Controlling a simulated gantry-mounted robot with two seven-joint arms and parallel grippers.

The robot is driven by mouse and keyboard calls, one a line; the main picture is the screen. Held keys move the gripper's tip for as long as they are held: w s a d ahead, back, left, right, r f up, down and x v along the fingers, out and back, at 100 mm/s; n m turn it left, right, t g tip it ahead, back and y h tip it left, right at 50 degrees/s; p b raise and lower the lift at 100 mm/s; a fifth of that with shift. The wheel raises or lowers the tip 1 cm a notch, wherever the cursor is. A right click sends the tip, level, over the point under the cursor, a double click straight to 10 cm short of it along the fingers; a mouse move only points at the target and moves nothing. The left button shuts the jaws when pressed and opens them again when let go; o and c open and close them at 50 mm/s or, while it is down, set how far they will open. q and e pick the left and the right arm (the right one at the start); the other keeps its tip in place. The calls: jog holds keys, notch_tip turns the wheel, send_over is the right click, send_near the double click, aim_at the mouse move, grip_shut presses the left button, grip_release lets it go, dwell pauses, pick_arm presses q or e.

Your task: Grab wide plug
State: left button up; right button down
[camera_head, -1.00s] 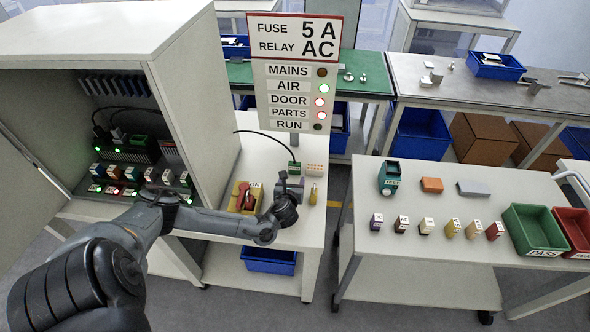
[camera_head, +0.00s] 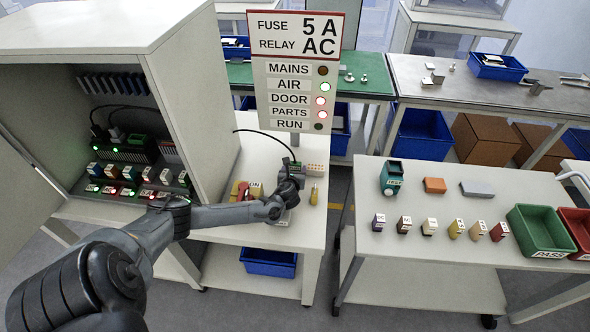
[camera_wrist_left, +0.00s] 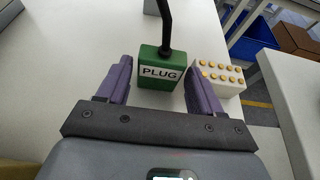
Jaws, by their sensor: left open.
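The wide plug is a green block labelled PLUG (camera_wrist_left: 161,73) with a black cable from its far side, lying on the white bench top. In the left wrist view its near part lies between the two purple fingers of my left gripper (camera_wrist_left: 158,80); the gripper is open, with a gap on the left and a narrower one on the right. In the head view my left gripper (camera_head: 292,180) is at the plug and hides most of it. My right gripper is not in view.
A white block with gold pins (camera_wrist_left: 219,75) sits close to the right finger. The open cabinet (camera_head: 185,90) stands at left.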

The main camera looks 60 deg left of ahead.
pick_arm(q)
jog(key=shift+c, duration=0.2)
jog(key=c, duration=0.8)
